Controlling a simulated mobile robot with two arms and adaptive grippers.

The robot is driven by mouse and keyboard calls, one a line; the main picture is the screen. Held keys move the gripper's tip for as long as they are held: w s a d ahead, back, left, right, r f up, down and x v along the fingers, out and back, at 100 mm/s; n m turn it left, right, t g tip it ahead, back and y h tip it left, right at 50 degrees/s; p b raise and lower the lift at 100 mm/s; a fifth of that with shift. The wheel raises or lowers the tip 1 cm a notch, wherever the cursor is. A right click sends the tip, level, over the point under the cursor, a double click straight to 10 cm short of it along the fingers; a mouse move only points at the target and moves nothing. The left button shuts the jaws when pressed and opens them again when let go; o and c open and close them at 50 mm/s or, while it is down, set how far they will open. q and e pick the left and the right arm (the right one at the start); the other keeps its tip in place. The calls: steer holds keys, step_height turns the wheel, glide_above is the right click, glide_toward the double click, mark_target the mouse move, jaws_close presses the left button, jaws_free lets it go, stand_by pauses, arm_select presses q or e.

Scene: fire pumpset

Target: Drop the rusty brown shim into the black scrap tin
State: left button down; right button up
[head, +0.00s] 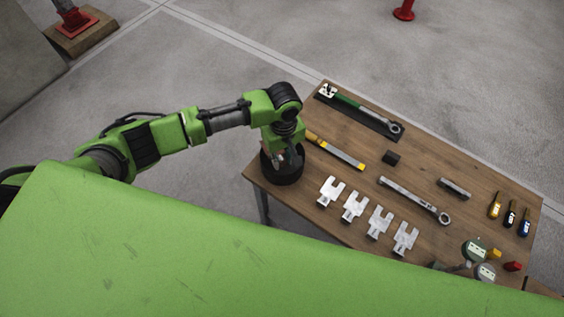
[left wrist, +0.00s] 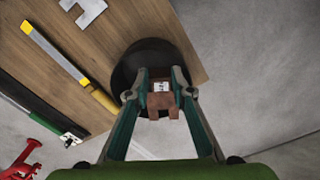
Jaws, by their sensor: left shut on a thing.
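The black scrap tin (head: 284,176) stands at the left end of the wooden table. My left gripper (head: 284,156) is over the tin, pointing down. In the left wrist view its fingers (left wrist: 161,90) are shut on the rusty brown shim (left wrist: 158,103), a forked plate with a small white label. The shim shows against the dark tin (left wrist: 135,70), which lies beyond it. I cannot tell how far the shim is above the tin's rim or whether it reaches inside. My right gripper is not in view.
Several silver shims (head: 354,206) lie right of the tin. A yellow-handled tool (head: 340,153), a torque wrench (head: 360,108) on a dark mat, a spanner (head: 415,200), screwdrivers (head: 510,213) and gauges (head: 475,249) cover the wooden table (head: 455,165). The tin is near the table's edge.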

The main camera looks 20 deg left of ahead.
arm_select(q)
steer(key=c, duration=1.7)
jaws_free()
steer(key=shift+r, duration=0.1)
step_height(320, 180, up, 12)
